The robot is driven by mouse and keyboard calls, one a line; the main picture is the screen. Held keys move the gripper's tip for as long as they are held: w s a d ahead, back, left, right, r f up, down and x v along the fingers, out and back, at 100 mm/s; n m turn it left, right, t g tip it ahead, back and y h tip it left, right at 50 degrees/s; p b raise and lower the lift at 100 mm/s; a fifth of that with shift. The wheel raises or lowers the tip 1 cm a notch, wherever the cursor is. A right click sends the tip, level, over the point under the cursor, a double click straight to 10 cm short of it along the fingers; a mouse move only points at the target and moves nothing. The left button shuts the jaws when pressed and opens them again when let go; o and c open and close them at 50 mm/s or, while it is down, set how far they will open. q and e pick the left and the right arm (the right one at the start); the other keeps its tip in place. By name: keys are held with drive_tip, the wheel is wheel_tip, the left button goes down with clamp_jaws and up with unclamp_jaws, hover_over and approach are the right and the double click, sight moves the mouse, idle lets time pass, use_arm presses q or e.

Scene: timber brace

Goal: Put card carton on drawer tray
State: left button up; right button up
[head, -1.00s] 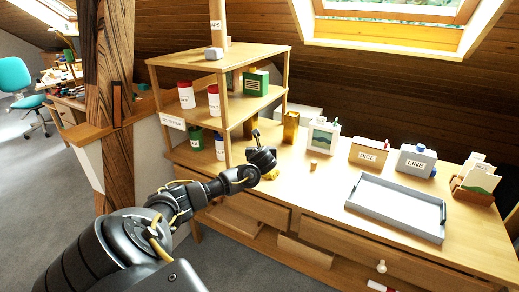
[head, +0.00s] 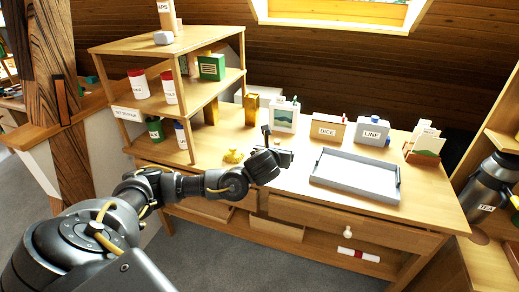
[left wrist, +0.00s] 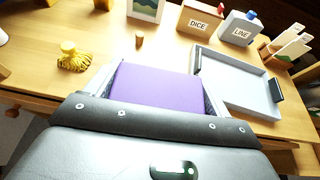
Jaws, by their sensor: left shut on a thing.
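My left gripper (head: 284,157) is above the desk, left of the grey drawer tray (head: 350,176). In the left wrist view it is shut on a purple box (left wrist: 157,88), which I take to be the card carton; no label shows on it. The head view mostly hides the box behind the gripper. The tray also shows in the left wrist view (left wrist: 237,88), right of the held box. It looks empty and lies flat on the desk. My right gripper is not in view.
A yellow brush-like object (head: 233,157) lies left of the gripper. The dice box (head: 327,129), line box (head: 372,131) and card holder (head: 425,147) stand behind the tray. A shelf unit (head: 160,88) rises at the left. A dark flask (head: 488,186) stands at the right.

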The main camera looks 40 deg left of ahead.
use_arm(q)
drive_tip(key=s+d+r+m+h, duration=0.2)
drive_tip(key=d+r, duration=0.3)
drive_tip(key=d, duration=0.3)
drive_tip(key=s+d+r+m+h, duration=0.2)
drive_tip(key=s+d+r, duration=0.2)
drive_tip(key=d+r, duration=0.2)
drive_tip(key=shift+s+d+t+h, duration=0.4)
drive_tip(key=shift+d, duration=0.7)
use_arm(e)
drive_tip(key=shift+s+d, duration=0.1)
